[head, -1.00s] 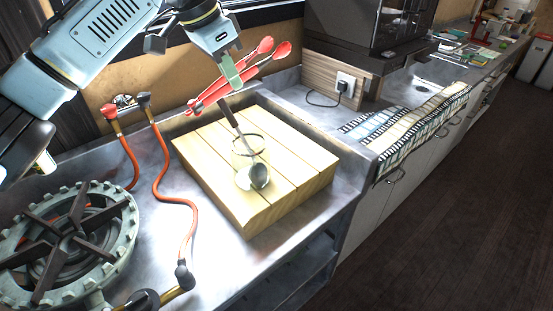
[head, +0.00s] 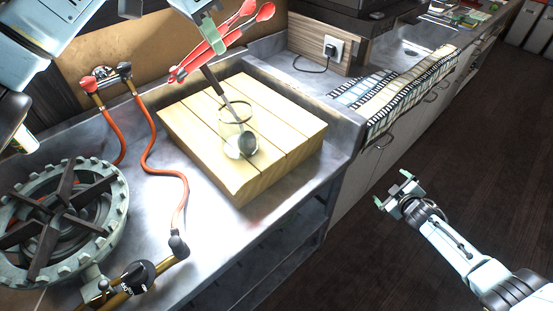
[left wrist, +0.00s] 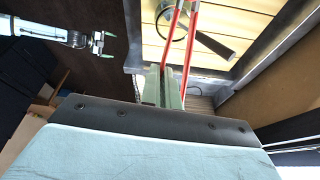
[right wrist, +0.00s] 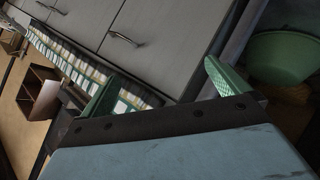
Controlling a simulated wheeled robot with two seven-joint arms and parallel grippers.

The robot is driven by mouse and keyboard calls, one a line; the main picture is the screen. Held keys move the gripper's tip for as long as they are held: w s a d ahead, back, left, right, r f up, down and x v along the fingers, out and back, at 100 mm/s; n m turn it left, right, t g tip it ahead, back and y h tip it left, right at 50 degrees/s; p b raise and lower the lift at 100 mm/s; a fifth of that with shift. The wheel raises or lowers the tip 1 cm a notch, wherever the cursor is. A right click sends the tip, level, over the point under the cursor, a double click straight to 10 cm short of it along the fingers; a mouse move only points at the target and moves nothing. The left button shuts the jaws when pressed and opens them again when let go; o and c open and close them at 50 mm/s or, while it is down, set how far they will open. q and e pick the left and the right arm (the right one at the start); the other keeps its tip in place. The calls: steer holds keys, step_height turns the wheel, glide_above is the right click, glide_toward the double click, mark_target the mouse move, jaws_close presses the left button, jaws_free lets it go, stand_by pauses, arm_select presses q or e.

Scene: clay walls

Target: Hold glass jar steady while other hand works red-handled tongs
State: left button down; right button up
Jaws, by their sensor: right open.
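The glass jar (head: 233,122) stands upright on the wooden block, with a dark-handled ladle (head: 246,143) leaning in or against it; I cannot tell which. Its rim shows partly in the left wrist view (left wrist: 178,20). My left gripper (head: 212,38) is shut on the red-handled tongs (head: 232,36), holding them above the back edge of the block, behind the jar. In the left wrist view the two red arms of the tongs (left wrist: 192,40) pass between the fingers. My right gripper (head: 393,190) is open and empty, right of the counter over the floor, well apart from the jar.
The wooden block (head: 285,130) sits on the metal counter (head: 225,235). A gas burner (head: 60,225) with orange hoses (head: 172,165) is at the left. A striped cloth (head: 400,95) hangs over the right counter edge. A green bowl (right wrist: 285,57) shows in the right wrist view.

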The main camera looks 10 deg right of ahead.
steer(key=w+a+r+n+t+y, duration=0.2)
steer(key=w+r+n, duration=0.25)
steer(key=r, duration=0.65)
steer(key=w+a+r+n+t+y, duration=0.1)
steer(key=w+r+n+t, duration=0.3)
steer(key=r, duration=0.6)
steer(key=w+a+r+n+y, duration=0.25)
steer(key=w+r, duration=0.25)
steer(key=r, duration=0.6)
step_height(320, 180, up, 2)
steer(key=a+r+n+y, duration=0.1)
steer(key=a+n, duration=0.2)
steer(key=n, duration=0.1)
steer(key=n+g+y, duration=0.3)
steer(key=n+y, duration=0.2)
steer(key=n, duration=1.4)
glide_toward(243, 134)
step_height(243, 134, down, 2)
steer(key=w+d, duration=0.1)
steer(key=shift+n, duration=0.4)
steer(key=x, duration=1.2)
steer(key=shift+w+f, duration=0.15)
steer(key=shift+f, duration=0.15)
